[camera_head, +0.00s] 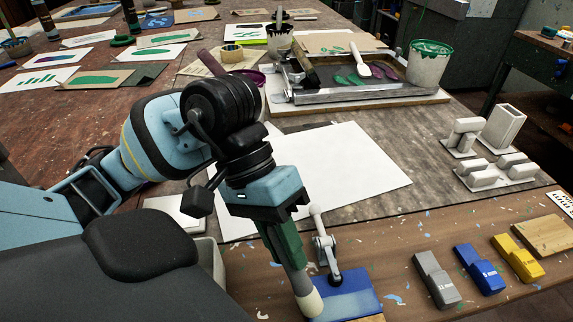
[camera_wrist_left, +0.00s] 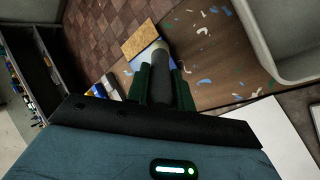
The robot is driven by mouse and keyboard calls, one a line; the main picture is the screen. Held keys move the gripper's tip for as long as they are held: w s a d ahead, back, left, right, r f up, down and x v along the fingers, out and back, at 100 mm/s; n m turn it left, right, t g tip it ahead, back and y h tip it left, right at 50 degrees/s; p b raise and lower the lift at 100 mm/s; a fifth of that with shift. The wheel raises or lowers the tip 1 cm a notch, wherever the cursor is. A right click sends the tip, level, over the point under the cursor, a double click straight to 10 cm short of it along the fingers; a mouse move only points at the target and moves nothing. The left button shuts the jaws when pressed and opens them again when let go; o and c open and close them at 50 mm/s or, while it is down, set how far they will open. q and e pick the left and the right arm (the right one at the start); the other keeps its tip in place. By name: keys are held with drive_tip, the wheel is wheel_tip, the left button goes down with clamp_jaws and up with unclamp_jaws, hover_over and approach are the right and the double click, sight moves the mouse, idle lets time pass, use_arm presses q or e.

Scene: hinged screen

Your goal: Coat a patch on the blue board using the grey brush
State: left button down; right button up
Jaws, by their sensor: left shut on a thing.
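My left gripper (camera_head: 287,246) points down at the front of the table and is shut on the grey brush (camera_head: 301,280). The brush's pale tip is at the lower left edge of the blue board (camera_head: 350,301); I cannot tell whether it touches. In the left wrist view the brush (camera_wrist_left: 161,78) sits between the green fingers of the left gripper (camera_wrist_left: 160,88), with part of the blue board (camera_wrist_left: 140,63) behind it. A metal clamp (camera_head: 324,246) stands at the board's back edge. My right gripper is not in view.
Grey (camera_head: 437,280), blue (camera_head: 479,270) and yellow (camera_head: 518,258) blocks lie right of the board. A large white sheet (camera_head: 345,170) lies behind it. Farther back are a metal tray (camera_head: 340,94) and a green-stained bucket (camera_head: 428,65). White blocks (camera_head: 497,172) stand at right.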

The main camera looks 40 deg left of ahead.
use_arm(q)
drive_tip(key=shift+w+d, duration=0.95)
drive_tip(key=shift+w, duration=0.25)
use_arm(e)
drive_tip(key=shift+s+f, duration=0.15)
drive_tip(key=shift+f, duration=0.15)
use_arm(q)
drive_tip(key=shift+w+b, duration=0.1)
drive_tip(key=shift+b, duration=0.2)
drive_tip(key=shift+w+d+b, duration=0.4)
drive_tip(key=shift+w+d, duration=0.55)
drive_tip(key=shift+w, duration=0.15)
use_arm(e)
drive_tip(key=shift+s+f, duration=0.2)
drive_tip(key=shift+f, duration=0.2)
use_arm(q)
drive_tip(key=shift+w, duration=0.1)
drive_tip(key=shift+w+d+b, duration=0.5)
drive_tip(key=shift+w+d, duration=0.45)
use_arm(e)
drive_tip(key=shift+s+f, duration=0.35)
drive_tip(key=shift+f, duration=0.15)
use_arm(q)
drive_tip(key=shift+s+d+b, duration=0.15)
drive_tip(key=shift+s+b, duration=0.1)
drive_tip(key=shift+b, duration=0.05)
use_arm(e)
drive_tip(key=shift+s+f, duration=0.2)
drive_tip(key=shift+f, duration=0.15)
